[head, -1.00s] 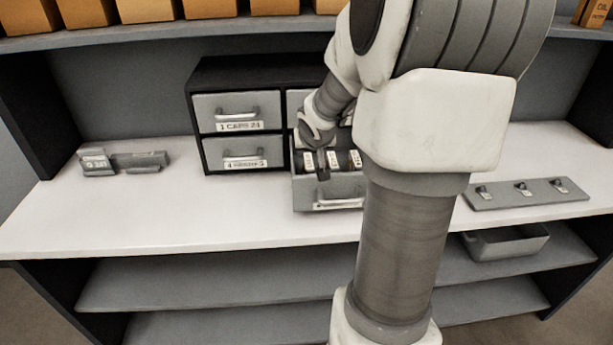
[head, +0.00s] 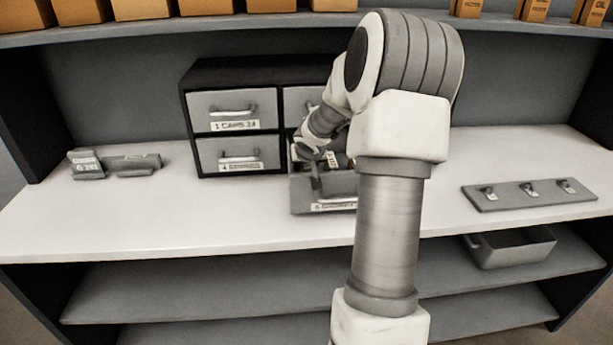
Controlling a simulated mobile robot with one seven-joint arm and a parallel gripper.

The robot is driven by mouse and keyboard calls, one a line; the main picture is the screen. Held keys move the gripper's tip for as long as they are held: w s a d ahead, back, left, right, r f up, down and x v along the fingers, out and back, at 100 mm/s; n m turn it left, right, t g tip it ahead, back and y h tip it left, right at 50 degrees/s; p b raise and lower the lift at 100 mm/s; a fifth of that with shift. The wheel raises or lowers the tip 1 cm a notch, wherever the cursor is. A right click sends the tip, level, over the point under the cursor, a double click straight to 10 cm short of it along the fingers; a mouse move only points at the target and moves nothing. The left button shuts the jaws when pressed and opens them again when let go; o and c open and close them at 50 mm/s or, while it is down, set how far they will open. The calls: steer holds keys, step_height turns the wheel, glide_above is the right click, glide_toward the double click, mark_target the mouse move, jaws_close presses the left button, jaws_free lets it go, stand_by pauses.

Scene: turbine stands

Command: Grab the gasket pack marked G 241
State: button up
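An open drawer (head: 328,205) juts from the lower row of the dark cabinet (head: 270,70), its front label too blurred to read in full. Inside it a small pack with a white label (head: 331,158) shows; its marking is too small to read, and other drawer contents are hidden by my arm. My gripper (head: 317,188) points down into the drawer at its left side. Its fingers are small and partly hidden, so I cannot tell whether they hold a pack. A grey block (head: 86,165) at the left carries a label that appears to read G 241.
A grey tray-like holder (head: 135,164) adjoins the labelled block. A plate with several hooks (head: 530,193) lies at the right. An empty bin (head: 512,248) stands on the shelf below. Boxes line the upper shelf. The white counter's left front is clear.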

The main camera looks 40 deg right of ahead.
steer(key=shift+w+d+f, duration=0.1)
steer(key=shift+f, duration=0.05)
jaws_close()
stand_by(0.4)
